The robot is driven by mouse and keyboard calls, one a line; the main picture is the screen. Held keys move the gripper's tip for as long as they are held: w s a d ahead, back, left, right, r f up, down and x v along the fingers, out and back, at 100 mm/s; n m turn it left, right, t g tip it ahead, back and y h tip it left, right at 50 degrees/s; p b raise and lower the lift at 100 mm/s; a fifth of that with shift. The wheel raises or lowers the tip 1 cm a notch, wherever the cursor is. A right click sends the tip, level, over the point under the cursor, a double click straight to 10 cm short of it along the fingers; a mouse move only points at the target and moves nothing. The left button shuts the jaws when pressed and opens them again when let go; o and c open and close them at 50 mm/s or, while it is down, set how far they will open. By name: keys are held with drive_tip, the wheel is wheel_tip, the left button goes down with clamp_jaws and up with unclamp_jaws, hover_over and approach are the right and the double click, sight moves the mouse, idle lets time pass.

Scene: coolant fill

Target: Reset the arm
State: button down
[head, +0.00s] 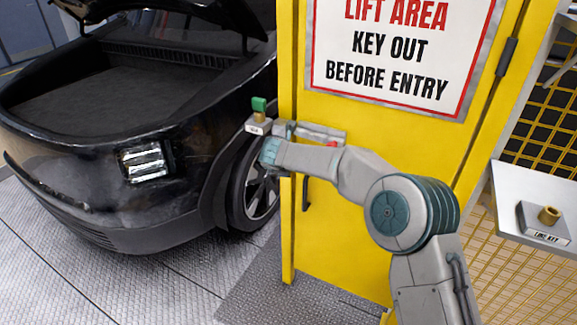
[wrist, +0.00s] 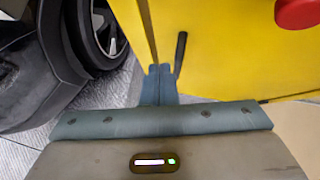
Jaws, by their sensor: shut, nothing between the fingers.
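My gripper (wrist: 159,72) shows in the wrist view with its two fingers together and nothing between them. It points toward the lower part of the yellow door (wrist: 225,50), near the black door handle (wrist: 181,50). In the head view my grey and teal arm reaches left across the front of the yellow door (head: 370,135). Its wrist end lies near the door's left edge, just below a grey lock bar (head: 320,132). The fingers cannot be made out in that view.
A green-topped key (head: 259,105) stands on a small labelled block beside the door's left edge. A black car (head: 90,165) with its hood raised stands at left. At right, a grey shelf (head: 508,190) holds a brass-topped block (head: 543,224). A red button (wrist: 297,12) is at upper right.

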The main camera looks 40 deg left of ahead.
drive_tip(key=w+d+r+n+t+y, duration=0.1)
drive_tip(key=w+d+r+n, duration=0.1)
drive_tip(key=d+r+n, duration=0.35)
drive_tip(key=w+d+r+n+t+y, duration=0.1)
drive_tip(key=w+d+r+n+y, duration=0.15)
drive_tip(key=r, duration=0.55)
drive_tip(key=s+d+r+n, duration=0.1)
drive_tip(key=d+r+n, duration=0.2)
drive_tip(key=d+n, duration=0.25)
drive_tip(key=s+d+r+n, duration=0.1)
drive_tip(key=d+r+n, duration=0.2)
drive_tip(key=d+n, duration=0.3)
drive_tip(key=s+d+f+n+g+h, duration=0.1)
drive_tip(key=s+d+f+n, duration=0.2)
drive_tip(key=d, duration=0.5)
drive_tip(key=s+d+n+g+h+p, duration=0.1)
drive_tip(key=s+d+n+g, duration=0.1)
drive_tip(key=s+d, duration=0.45)
drive_tip(key=s+d+f+n+g+h, duration=0.1)
drive_tip(key=s+d+f+n, duration=0.15)
drive_tip(key=d, duration=0.65)
drive_tip(key=s+d+f+n+g+h, duration=0.2)
drive_tip(key=s+d, duration=0.5)
drive_tip(key=d, duration=0.1)
drive_tip(key=s+d+f+n+g+h, duration=0.2)
drive_tip(key=s+d+f, duration=0.1)
drive_tip(key=s+d, duration=0.5)
drive_tip(key=shift+s+d+p, duration=0.25)
drive_tip(key=shift+s+p, duration=0.05)
drive_tip(key=shift+p, duration=0.05)
